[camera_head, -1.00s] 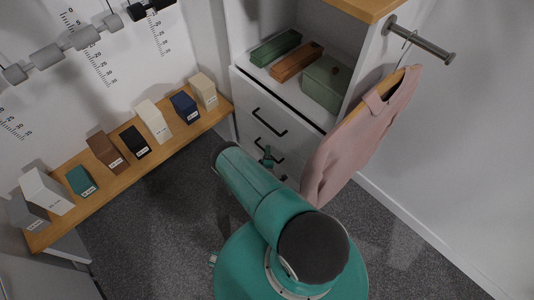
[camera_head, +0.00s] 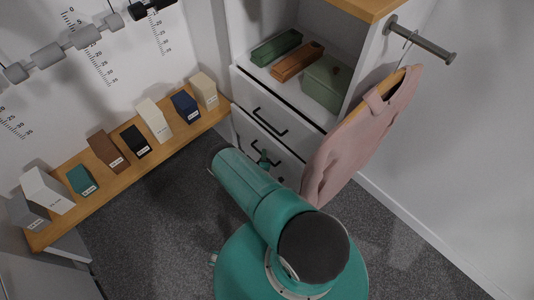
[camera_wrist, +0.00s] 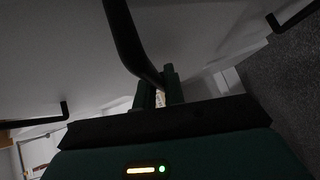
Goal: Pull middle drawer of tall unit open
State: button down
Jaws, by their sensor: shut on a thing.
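The tall unit (camera_head: 240,40) is white, with an open shelf above stacked drawers. The top drawer (camera_head: 285,107) has a black bar handle and looks shut. The middle drawer (camera_head: 241,126) below it stands out slightly from the unit. My gripper (camera_head: 264,158) is at its front in the head view, partly hidden by my arm. In the wrist view, my gripper (camera_wrist: 160,88) is shut on the dark bar handle (camera_wrist: 128,38), which passes between the fingers. The lower part of the unit is mostly hidden by my arm.
A pink garment (camera_head: 355,140) hangs from a wall rail (camera_head: 425,42), close to the right of the drawers. A wooden shelf (camera_head: 105,185) with several boxes runs along the left. Green and brown boxes (camera_head: 297,62) sit on the unit's shelf. Grey carpet (camera_head: 150,235) is clear left of my base.

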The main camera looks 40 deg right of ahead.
jog(key=s+a, duration=0.2)
jog(key=a, duration=1.8)
jog(key=shift+s+a, duration=0.35)
jog(key=shift+s, duration=0.05)
jog(key=c, duration=1.5)
grip_release()
jog(key=shift+s, duration=0.1)
jog(key=v, duration=1.3)
jog(key=shift+s+a, duration=0.2)
jog(key=shift+s, duration=0.05)
